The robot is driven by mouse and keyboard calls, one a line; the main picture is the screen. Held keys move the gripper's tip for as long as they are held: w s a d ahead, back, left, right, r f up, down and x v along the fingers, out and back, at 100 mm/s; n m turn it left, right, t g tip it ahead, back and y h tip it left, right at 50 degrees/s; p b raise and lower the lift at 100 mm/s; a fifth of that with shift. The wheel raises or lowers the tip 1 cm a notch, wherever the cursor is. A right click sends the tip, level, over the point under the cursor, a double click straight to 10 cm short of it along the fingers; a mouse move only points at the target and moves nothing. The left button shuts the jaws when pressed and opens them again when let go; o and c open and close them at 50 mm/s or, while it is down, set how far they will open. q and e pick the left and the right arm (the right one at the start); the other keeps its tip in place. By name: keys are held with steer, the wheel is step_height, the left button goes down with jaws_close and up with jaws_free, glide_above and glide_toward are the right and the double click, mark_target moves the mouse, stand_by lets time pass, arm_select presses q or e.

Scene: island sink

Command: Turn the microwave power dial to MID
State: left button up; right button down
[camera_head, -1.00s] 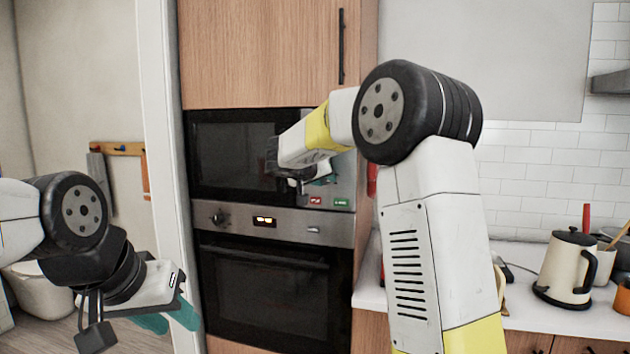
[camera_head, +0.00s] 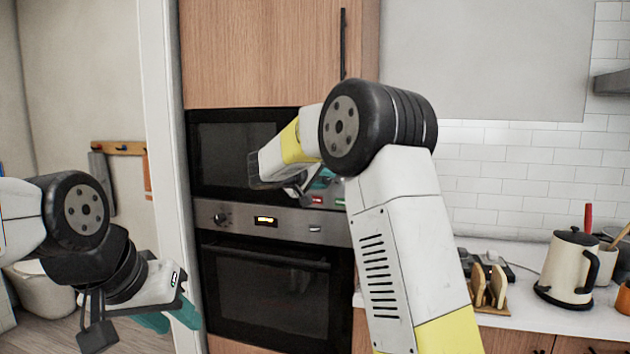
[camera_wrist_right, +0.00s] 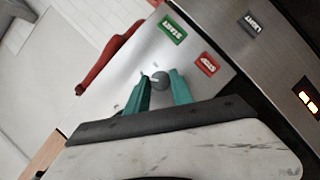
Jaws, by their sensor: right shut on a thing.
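The microwave (camera_head: 225,155) is built into the wooden cabinet, with a dark glass door and a steel control panel on its right side. In the right wrist view the small round grey power dial (camera_wrist_right: 160,80) has a light pointer line. My right gripper (camera_wrist_right: 162,78) has its teal fingers on either side of the dial and is shut on it. In the head view the right gripper (camera_head: 320,182) is at the panel and the dial is hidden. Markings around the dial are too small to read. My left gripper (camera_head: 168,320) is open and empty at lower left, far from the microwave.
A green START button (camera_wrist_right: 172,29) and a red STOP button (camera_wrist_right: 207,63) sit close to the dial. The oven (camera_head: 265,285) is below. A kettle (camera_head: 568,265) and toast rack (camera_head: 488,286) stand on the right counter.

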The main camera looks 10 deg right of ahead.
steer(key=shift+a, duration=0.1)
steer(key=c, duration=1.1)
jaws_free()
steer(key=v, duration=0.7)
steer(key=shift+s+a+r, duration=0.1)
steer(key=shift+s+a, duration=0.15)
steer(key=shift+s, duration=0.05)
